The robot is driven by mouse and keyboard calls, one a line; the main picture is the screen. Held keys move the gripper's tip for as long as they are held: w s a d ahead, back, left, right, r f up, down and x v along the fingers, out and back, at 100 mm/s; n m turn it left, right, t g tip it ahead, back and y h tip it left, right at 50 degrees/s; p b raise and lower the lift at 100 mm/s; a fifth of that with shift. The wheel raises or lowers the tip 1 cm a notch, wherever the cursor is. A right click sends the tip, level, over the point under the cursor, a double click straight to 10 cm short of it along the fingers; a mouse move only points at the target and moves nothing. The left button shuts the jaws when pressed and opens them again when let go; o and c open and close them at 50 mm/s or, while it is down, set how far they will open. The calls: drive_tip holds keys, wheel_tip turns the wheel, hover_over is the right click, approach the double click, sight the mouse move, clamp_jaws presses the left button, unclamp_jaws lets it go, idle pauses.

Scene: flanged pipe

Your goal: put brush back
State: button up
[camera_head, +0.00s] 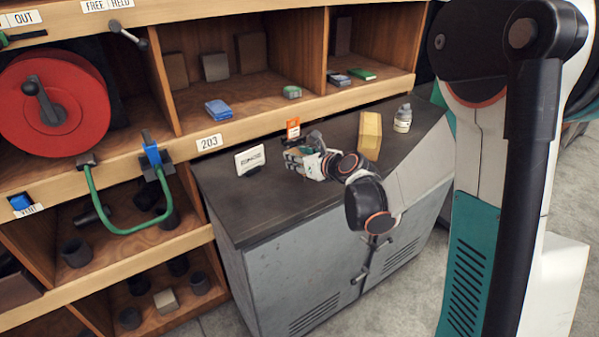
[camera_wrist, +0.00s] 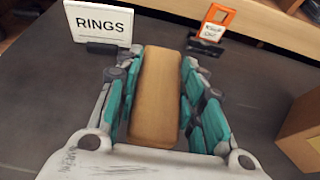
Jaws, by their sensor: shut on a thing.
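My gripper (camera_head: 303,158) is low over the dark cabinet top, near the white sign. In the wrist view, its teal-padded fingers (camera_wrist: 160,85) lie on both sides of a tan, block-shaped thing, which I take to be the brush (camera_wrist: 156,100), and are shut on it. No bristles show; its underside is hidden. I cannot tell whether it touches the cabinet top. In the head view it is mostly hidden by my gripper.
A white RINGS sign (camera_wrist: 101,24) stands ahead left and an orange-framed tag (camera_wrist: 214,20) ahead right. A tan block (camera_head: 370,136) and a white bottle (camera_head: 403,118) stand on the cabinet top (camera_head: 300,207). Wooden shelves (camera_head: 255,84) rise behind; a red reel (camera_head: 50,103) is left.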

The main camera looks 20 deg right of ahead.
wheel_tip(320, 180, down, 4)
drive_tip(key=shift+b, duration=0.75)
drive_tip(key=shift+r, duration=0.1)
drive_tip(key=o, duration=0.8)
drive_tip(key=shift+f, duration=0.2)
drive_tip(key=o, duration=0.5)
drive_tip(key=shift+r, duration=0.1)
drive_tip(key=shift+c, duration=0.2)
